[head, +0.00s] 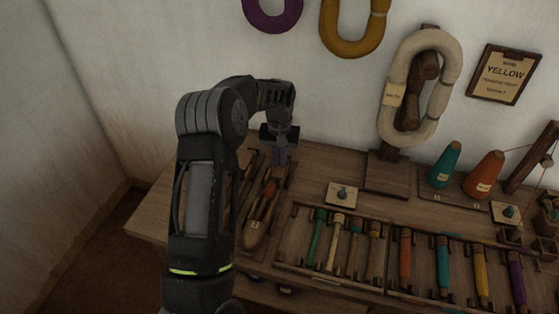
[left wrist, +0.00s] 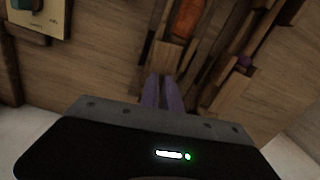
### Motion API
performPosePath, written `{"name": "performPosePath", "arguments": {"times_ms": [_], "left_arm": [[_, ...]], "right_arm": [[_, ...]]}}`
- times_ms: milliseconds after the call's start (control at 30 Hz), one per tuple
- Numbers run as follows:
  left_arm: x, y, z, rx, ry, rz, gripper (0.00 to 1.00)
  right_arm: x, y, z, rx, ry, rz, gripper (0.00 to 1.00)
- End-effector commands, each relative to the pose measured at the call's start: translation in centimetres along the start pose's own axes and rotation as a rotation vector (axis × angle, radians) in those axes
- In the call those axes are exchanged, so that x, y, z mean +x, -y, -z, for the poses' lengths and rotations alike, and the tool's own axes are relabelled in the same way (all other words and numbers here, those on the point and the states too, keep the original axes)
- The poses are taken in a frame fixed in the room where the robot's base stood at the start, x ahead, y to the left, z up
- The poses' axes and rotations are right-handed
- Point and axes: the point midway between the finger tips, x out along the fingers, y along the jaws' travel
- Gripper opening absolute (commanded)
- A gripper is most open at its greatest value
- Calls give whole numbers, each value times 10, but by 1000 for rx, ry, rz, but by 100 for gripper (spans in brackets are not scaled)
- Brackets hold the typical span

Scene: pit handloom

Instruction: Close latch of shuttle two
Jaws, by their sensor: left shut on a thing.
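A wooden shuttle (head: 255,228) with an orange-red yarn pirn lies on the bench, just right of my left arm. In the left wrist view the orange pirn (left wrist: 187,18) shows at the top, inside its wooden body. My left gripper (head: 280,160) points down at the bench's back left, behind the shuttle. Its purple fingers (left wrist: 162,80) are close together at the near wooden end of the shuttle, shut on a small part that they hide. I cannot make out the latch or its position. My right gripper is in neither view.
More dark wooden pieces lie beside the shuttle, partly behind my left arm. A tray (head: 283,262) of several coloured bobbins is to the right. A small card (head: 342,195), a stand with a cream skein (head: 447,88), and teal (head: 445,165) and orange (head: 485,175) cones stand behind.

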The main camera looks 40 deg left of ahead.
Motion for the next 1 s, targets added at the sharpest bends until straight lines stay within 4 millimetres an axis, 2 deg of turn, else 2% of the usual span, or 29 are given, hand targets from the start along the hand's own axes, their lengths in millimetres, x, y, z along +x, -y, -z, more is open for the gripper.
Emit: {"name": "performPosePath", "arguments": {"times_ms": [300,767,800,900,1000], "left_arm": [[0,0,0,134,-1,0,0],[0,0,0,153,0,0,0],[0,0,0,153,0,0,8],[0,0,0,153,0,0,16],[0,0,0,153,0,0,17]], "right_arm": [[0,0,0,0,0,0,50],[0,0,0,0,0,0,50],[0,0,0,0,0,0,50],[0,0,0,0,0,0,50],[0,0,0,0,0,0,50]]}}
